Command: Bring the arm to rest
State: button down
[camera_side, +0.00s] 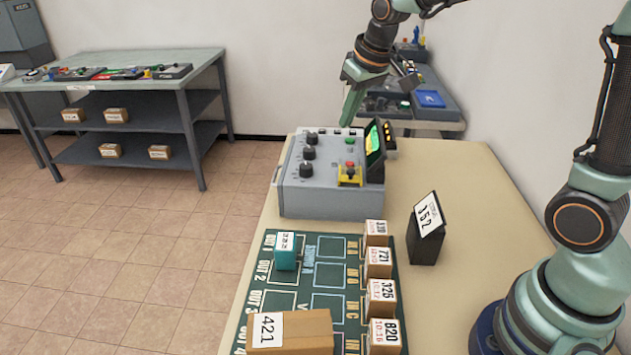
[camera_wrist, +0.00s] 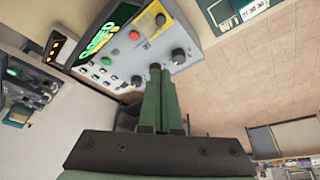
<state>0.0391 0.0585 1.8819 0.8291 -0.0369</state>
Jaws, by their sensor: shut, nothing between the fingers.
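My gripper (camera_side: 352,107) is shut and empty. In the side view it points down above the far edge of the grey control box, near its lit screen. In the wrist view the closed green fingers (camera_wrist: 158,88) reach over the front of the control box (camera_wrist: 118,62). The grey control box (camera_side: 325,200) stands on the beige table (camera_side: 455,165), with black knobs, a red button in a yellow surround and a green display. I cannot tell whether the fingertips touch the box.
A dark green mat (camera_side: 262,297) lies nearer the camera. A teal box (camera_side: 285,259), a large brown box (camera_side: 300,331) labelled 421 and several small brown boxes stand on it. A black stand (camera_side: 427,232) showing 152 is to the right. A workbench (camera_side: 200,62) stands far left.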

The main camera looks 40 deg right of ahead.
jog(key=s+a+r+t, duration=0.1)
jog(key=s, duration=1.5)
jog(key=shift+a+r, duration=0.3)
jog(key=shift+a, duration=0.05)
jog(key=shift+s, duration=0.1)
dwell(0.4)
